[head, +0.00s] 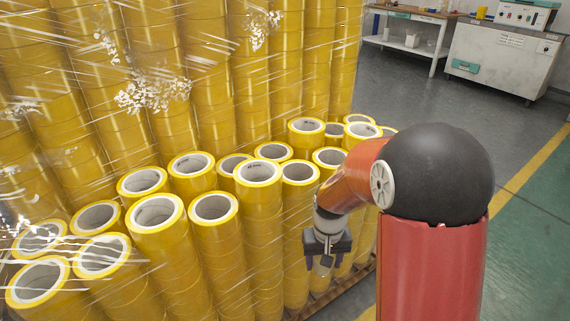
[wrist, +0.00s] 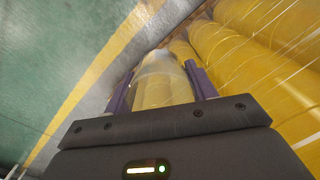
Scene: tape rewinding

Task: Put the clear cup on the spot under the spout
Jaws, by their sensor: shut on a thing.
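My gripper (head: 327,260) hangs low beside the stacked yellow tape rolls in the head view. In the wrist view my gripper (wrist: 160,72) has its two purple fingers on either side of a clear cup (wrist: 158,78) and is shut on it. The cup is see-through, with yellow showing through its wall. In the head view the cup is too small and covered to make out well. No spout and no spot under one can be made out in either view.
Tall wrapped stacks of yellow tape rolls (head: 250,172) stand close on the left, on a wooden pallet (head: 335,290). A white bench (head: 405,50) and a white cabinet (head: 505,60) with a control box (head: 522,15) stand far back right. Open grey floor (head: 440,105) lies between.

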